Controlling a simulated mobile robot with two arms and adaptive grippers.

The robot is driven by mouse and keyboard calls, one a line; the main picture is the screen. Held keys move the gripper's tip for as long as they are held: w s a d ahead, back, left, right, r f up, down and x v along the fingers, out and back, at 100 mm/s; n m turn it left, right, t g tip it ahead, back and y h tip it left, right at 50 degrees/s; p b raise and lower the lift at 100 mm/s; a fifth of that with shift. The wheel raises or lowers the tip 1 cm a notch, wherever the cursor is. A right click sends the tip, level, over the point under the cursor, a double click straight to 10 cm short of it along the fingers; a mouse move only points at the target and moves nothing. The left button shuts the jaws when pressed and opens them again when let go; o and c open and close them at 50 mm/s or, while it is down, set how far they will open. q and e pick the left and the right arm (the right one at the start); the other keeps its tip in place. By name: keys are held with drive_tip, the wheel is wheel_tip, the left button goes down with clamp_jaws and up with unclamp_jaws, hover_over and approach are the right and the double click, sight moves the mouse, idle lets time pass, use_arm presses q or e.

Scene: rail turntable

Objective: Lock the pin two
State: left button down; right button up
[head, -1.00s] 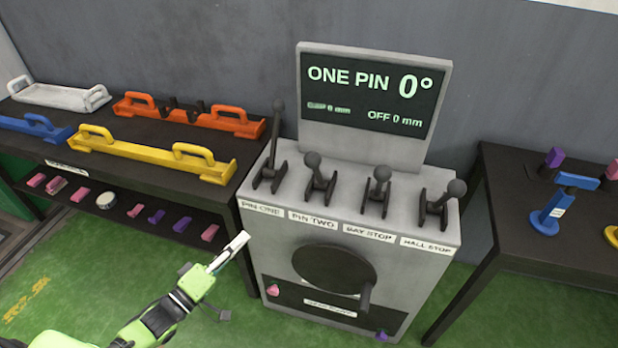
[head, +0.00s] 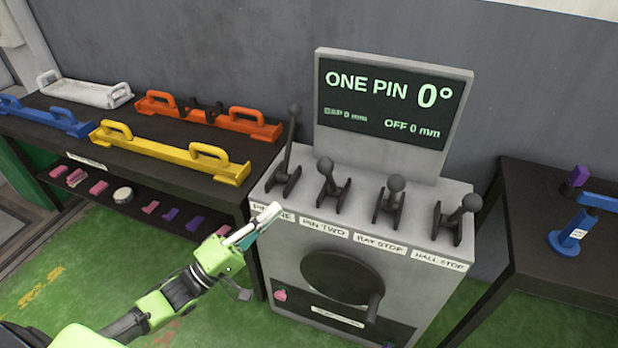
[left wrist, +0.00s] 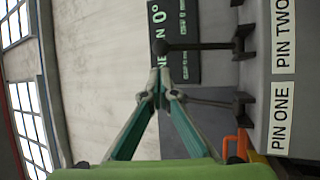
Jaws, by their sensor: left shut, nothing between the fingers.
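The grey console has a dark pin two lever (head: 327,180) with a round knob, above the "PIN TWO" label (head: 324,228). It looks shorter than the pin one lever (head: 290,150) to its left, which stands tall. My left gripper (head: 272,214) is shut and empty at the console's front left edge, partly covering the "PIN ONE" label. In the left wrist view the closed fingertips (left wrist: 160,92) lie near the pin one lever's rod in the picture; contact cannot be told. The pin two knob (left wrist: 163,47) shows above them. My right gripper is not in view.
The display (head: 390,105) reads "ONE PIN 0°" and "OFF 0 mm". The bay stop lever (head: 391,200) and hall stop lever (head: 458,215) stand to the right. A handwheel (head: 342,277) is on the console front. Tables flank the console; the left one holds coloured handled bars.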

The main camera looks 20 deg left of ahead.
sight(319, 171)
use_arm(q)
drive_tip(key=p+x, duration=0.2)
drive_tip(key=x, duration=0.8)
drive_tip(key=shift+r, duration=0.15)
drive_tip(key=shift+w+d+p, duration=0.35)
drive_tip(key=shift+w, duration=0.2)
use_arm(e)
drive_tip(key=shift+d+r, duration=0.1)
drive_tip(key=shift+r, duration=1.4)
use_arm(q)
drive_tip(key=shift+r, duration=0.2)
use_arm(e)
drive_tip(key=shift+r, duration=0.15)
